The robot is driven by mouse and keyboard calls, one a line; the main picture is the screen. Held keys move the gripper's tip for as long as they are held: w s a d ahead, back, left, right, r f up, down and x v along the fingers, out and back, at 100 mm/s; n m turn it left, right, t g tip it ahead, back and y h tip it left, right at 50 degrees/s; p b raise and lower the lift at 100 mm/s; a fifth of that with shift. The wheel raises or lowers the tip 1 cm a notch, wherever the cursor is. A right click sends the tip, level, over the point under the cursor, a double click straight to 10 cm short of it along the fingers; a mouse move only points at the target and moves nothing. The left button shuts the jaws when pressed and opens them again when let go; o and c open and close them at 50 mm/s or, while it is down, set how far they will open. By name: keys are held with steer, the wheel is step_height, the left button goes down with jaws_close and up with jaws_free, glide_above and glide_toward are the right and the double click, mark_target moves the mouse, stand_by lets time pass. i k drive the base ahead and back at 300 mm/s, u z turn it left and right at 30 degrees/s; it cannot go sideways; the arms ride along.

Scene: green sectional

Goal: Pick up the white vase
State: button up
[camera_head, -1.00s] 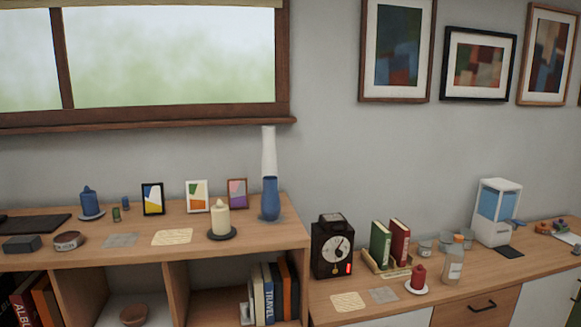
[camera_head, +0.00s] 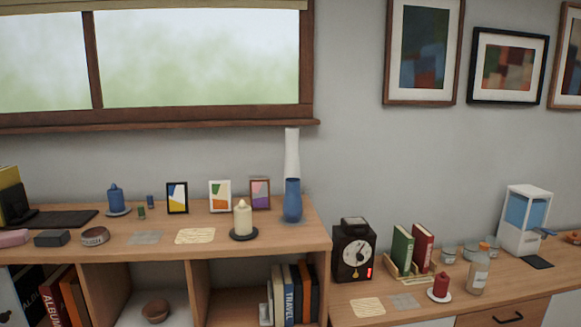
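A tall slim vase stands upright near the right end of the upper shelf top. Its upper part is white (camera_head: 292,152) and its lower part is blue (camera_head: 292,203); I cannot tell if these are one vase or a white one behind a blue one. A cream candle on a dark dish stands to its left, and a small purple-framed picture is close behind on its left. My gripper is not in this view.
The shelf top (camera_head: 290,241) also holds the cream candle (camera_head: 242,219), small framed pictures (camera_head: 220,196) and a blue candle (camera_head: 116,200). A lower counter on the right holds a black clock (camera_head: 353,251), books (camera_head: 402,248) and a bottle (camera_head: 478,271). A window sill (camera_head: 180,126) runs above.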

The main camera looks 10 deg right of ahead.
mark_target(292, 168)
steer(key=i, duration=0.85)
steer(key=z, duration=0.05)
